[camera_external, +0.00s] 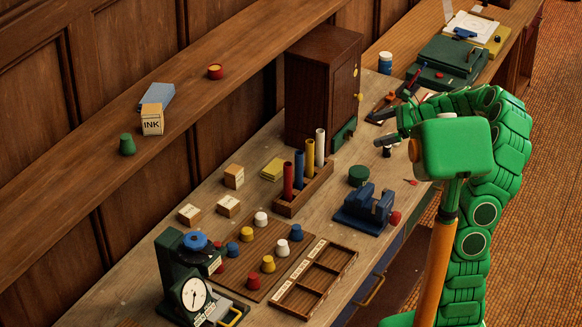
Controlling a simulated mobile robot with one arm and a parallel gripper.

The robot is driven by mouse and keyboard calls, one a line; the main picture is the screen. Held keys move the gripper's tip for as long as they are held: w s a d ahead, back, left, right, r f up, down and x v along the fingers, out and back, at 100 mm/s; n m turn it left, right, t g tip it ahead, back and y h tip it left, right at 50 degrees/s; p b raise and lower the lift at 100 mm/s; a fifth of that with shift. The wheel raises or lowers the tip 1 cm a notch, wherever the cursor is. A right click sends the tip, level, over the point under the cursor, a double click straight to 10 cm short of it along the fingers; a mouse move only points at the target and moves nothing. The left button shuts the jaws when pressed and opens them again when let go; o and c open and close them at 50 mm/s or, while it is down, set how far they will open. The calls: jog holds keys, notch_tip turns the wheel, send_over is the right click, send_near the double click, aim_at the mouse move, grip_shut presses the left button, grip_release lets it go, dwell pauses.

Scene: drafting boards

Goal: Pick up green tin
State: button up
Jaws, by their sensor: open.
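A short, round, dark green tin (358,175) stands on the desk, between the rack of coloured tubes and the blue block-shaped holder. My gripper (377,129) is open and empty, above the desk and up and slightly right of the tin in the picture. Its dark fingers point left and are apart from the tin. Nothing hides the tin's top. A smaller green tapered piece (127,145) stands on the wall shelf at the left.
A wooden rack (290,207) with red, blue, yellow and white tubes stands left of the tin. A blue holder (366,210) stands just below it. A tall brown cabinet (318,85) rises behind. An empty divided tray (343,256) lies toward the front.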

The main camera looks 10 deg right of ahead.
jog(key=w+d+f+m+t, duration=0.2)
jog(key=w+d+m, duration=0.2)
jog(key=w+d, duration=0.15)
send_near(364, 175)
jog(key=w+f, duration=0.2)
jog(key=f, duration=0.1)
jog(key=shift+w+a, duration=0.2)
jog(key=shift+a, duration=0.2)
jog(key=shift+r+x, duration=0.15)
jog(key=shift+x, duration=1.8)
jog(key=shift+r+x, duration=0.2)
jog(key=shift+x, duration=1.7)
jog(key=shift+a, duration=0.2)
jog(key=c, duration=1.2)
